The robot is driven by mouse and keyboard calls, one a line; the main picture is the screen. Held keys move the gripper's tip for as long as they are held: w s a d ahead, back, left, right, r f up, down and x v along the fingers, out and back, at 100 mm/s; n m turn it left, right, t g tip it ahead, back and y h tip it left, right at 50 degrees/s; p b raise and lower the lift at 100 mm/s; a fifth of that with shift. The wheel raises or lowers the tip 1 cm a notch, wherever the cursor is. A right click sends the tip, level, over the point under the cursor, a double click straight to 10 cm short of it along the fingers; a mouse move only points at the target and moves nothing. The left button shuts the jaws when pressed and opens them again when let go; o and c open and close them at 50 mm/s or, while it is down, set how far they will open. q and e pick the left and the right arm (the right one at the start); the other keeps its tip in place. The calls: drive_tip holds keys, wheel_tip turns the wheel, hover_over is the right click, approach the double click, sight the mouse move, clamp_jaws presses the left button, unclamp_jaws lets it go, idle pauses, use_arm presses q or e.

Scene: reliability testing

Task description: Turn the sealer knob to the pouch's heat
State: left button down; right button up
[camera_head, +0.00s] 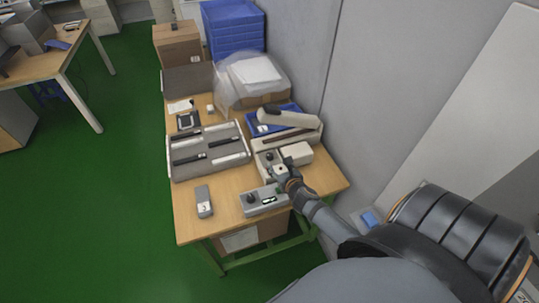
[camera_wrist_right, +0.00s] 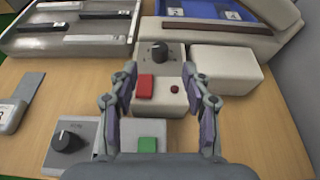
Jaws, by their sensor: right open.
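My right gripper (camera_wrist_right: 160,72) is open and empty, pointing down over the bench; it also shows in the head view (camera_head: 281,172). Between and beyond its fingertips is a grey control box (camera_wrist_right: 176,52) with a black knob (camera_wrist_right: 159,50), a red block-shaped button (camera_wrist_right: 145,83) and a small dark red button (camera_wrist_right: 174,89). The fingers do not appear to touch the knob. The long beige sealer (camera_head: 288,118) lies behind it, with blue material carrying white labels (camera_wrist_right: 232,14). I cannot read the labels or the knob's setting. My left gripper is not in view.
A second grey box with a black knob (camera_wrist_right: 68,138) and green button (camera_wrist_right: 147,145) sits nearer. A beige block (camera_wrist_right: 225,70) stands right of the control box. A grey slotted tray (camera_head: 208,165) and small handheld device (camera_head: 204,201) are left. A wall (camera_head: 370,90) bounds the right.

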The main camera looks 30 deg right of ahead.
sight(270, 155)
drive_tip(key=x, duration=1)
drive_tip(key=shift+w+d+f+b, duration=0.1)
drive_tip(key=shift+w+b, duration=0.1)
drive_tip(key=shift+b, duration=0.1)
drive_tip(key=shift+c, duration=0.4)
clamp_jaws()
